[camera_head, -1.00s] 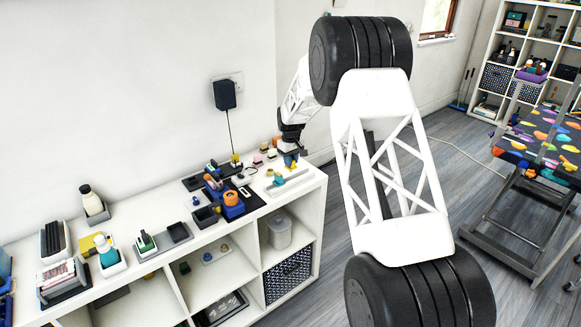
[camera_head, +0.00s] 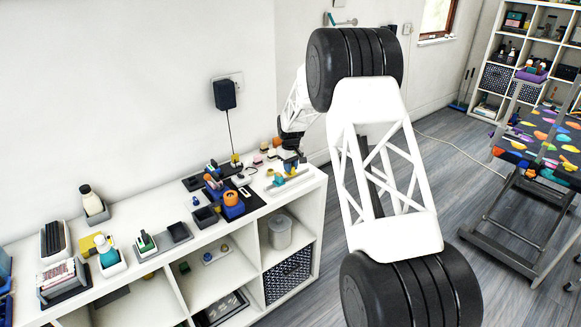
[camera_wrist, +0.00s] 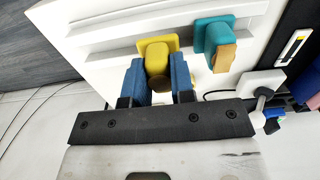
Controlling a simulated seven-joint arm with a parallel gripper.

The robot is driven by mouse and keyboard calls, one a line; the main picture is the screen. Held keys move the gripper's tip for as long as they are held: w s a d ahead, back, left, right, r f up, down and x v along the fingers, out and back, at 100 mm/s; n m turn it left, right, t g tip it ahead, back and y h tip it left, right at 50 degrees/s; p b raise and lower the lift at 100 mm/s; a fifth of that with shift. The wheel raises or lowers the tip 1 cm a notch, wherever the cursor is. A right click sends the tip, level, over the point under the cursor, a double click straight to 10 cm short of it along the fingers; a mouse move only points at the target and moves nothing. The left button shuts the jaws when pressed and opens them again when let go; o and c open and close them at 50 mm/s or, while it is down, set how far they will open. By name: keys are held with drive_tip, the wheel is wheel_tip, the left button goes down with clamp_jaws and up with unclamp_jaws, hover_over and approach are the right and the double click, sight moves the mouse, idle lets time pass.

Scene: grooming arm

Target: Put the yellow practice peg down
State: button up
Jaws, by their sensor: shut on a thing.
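The yellow practice peg (camera_wrist: 157,58) is between the two blue fingers of my gripper (camera_wrist: 159,78) in the wrist view, and the fingers are shut on it. Its wide square end points away from the wrist, towards a white board (camera_wrist: 100,35). I cannot tell whether the peg touches the board. A teal peg (camera_wrist: 212,36) with an orange-tan part stands just right of the yellow one, apart from it. In the head view my gripper (camera_head: 291,166) is low over the right end of the white shelf top, and the yellow peg is hard to make out there.
A white plug-like piece (camera_wrist: 260,84) with a dark cable lies right of the pegs. On the shelf top, a dark mat with a blue-and-orange item (camera_head: 232,203) lies left of my gripper. The wall is close behind, and the shelf's right edge is near.

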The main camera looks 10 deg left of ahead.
drive_tip(key=shift+f, duration=0.6)
idle(0.3)
drive_tip(key=o, duration=0.8)
wheel_tip(320, 180, up, 13)
drive_tip(key=shift+r, duration=0.15)
idle(0.4)
idle(0.8)
